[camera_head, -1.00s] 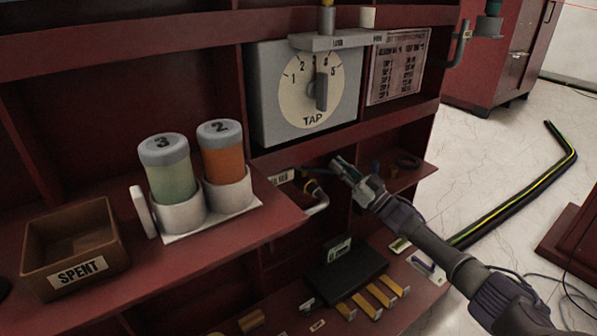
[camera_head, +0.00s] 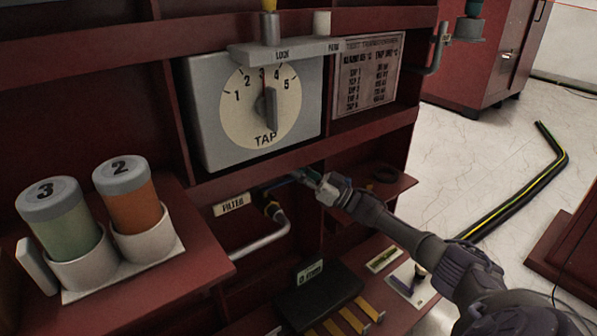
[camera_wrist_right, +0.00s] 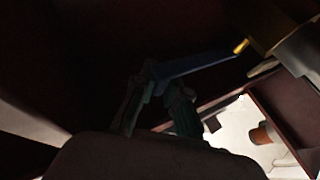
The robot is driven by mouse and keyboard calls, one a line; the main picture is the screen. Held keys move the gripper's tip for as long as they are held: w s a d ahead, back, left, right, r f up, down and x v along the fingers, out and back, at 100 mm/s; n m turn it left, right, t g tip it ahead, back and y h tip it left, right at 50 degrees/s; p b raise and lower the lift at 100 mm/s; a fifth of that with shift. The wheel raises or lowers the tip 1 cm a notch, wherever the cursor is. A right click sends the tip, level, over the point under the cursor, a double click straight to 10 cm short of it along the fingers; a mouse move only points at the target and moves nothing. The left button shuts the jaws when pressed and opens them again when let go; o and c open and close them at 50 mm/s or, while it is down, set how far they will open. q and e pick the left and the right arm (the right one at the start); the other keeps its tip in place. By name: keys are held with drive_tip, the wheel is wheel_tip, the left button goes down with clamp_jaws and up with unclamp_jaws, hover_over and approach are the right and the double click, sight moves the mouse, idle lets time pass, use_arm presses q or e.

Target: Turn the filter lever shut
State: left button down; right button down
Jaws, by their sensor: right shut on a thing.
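The filter pipe (camera_head: 262,244) with its brass-coloured valve (camera_head: 272,207) sits in the lower bay, beside the FILTER label (camera_head: 232,204). A blue filter lever (camera_head: 283,181) runs from the valve toward the right, partly hidden in shadow. It also shows in the right wrist view (camera_wrist_right: 195,65), dark blue, with its near end between the fingers. My right gripper (camera_head: 308,178) reaches in from the right and is shut on the lever's end. Its fingers show dark in the right wrist view (camera_wrist_right: 158,98). My left gripper is not in view.
Above is the TAP dial box (camera_head: 205,125), under a grey LOCK ledge (camera_head: 290,52). Two numbered jars (camera_head: 62,215) (camera_head: 130,190) stand in white holders at left. A red shelf (camera_head: 375,195) lies close beside my gripper. A dark block (camera_head: 325,290) stands below.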

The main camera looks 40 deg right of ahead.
drive_tip(key=shift+w, duration=0.35)
idle(0.3)
drive_tip(key=c, duration=1.2)
unclamp_jaws()
drive_tip(key=shift+w, duration=0.1)
drive_tip(key=v, duration=1.2)
drive_tip(key=shift+f, duration=0.1)
